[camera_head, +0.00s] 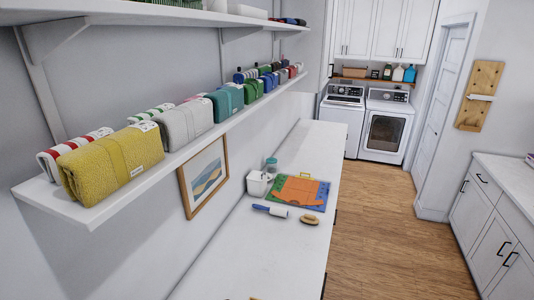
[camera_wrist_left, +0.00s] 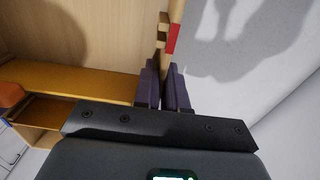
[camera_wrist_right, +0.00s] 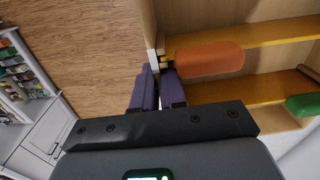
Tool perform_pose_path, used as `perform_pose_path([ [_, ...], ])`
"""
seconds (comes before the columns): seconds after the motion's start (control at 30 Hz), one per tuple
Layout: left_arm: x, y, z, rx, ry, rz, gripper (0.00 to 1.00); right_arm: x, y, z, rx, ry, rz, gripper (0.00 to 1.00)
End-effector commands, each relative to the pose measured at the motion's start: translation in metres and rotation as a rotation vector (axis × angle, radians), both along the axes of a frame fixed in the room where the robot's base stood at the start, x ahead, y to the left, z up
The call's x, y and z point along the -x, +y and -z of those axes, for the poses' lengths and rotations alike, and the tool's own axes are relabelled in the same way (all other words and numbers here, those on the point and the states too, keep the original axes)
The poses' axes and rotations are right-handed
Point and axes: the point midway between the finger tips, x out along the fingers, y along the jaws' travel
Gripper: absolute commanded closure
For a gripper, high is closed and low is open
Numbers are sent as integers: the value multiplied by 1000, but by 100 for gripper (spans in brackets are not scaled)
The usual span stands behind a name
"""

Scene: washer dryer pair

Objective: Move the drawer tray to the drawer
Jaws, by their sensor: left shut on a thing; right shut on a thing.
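The drawer tray is a light wooden frame with yellow-brown compartment floors. It shows in the left wrist view (camera_wrist_left: 80,82) and the right wrist view (camera_wrist_right: 245,95), but not in the head view. My left gripper (camera_wrist_left: 165,82) is shut on a thin wooden wall of the tray. My right gripper (camera_wrist_right: 157,82) is shut on another edge of it. An orange rounded thing (camera_wrist_right: 212,58) and a green one (camera_wrist_right: 303,104) lie in the tray's compartments. White cabinets with drawer fronts (camera_head: 484,183) stand at the right in the head view; which drawer is meant, I cannot tell.
A long white counter (camera_head: 292,252) runs along the left wall, with a colourful board (camera_head: 300,192), a lint roller (camera_head: 270,211) and a brush (camera_head: 309,220). A shelf of folded towels (camera_head: 120,165) hangs above. The wooden floor (camera_head: 385,235) between the counters is clear. Washer and dryer stand behind.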

Motion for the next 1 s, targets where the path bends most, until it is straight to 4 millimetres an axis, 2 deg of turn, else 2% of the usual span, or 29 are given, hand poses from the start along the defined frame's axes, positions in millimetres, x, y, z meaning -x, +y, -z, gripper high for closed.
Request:
perform_pose_path([
  [0.37,5,-2,-17,4,-4,1,100,4,-1,-17,1,-4,1,100],
  [1.0,27,-1,-79,2,-4,1,100,27,0,-78,0,-2,1,100],
])
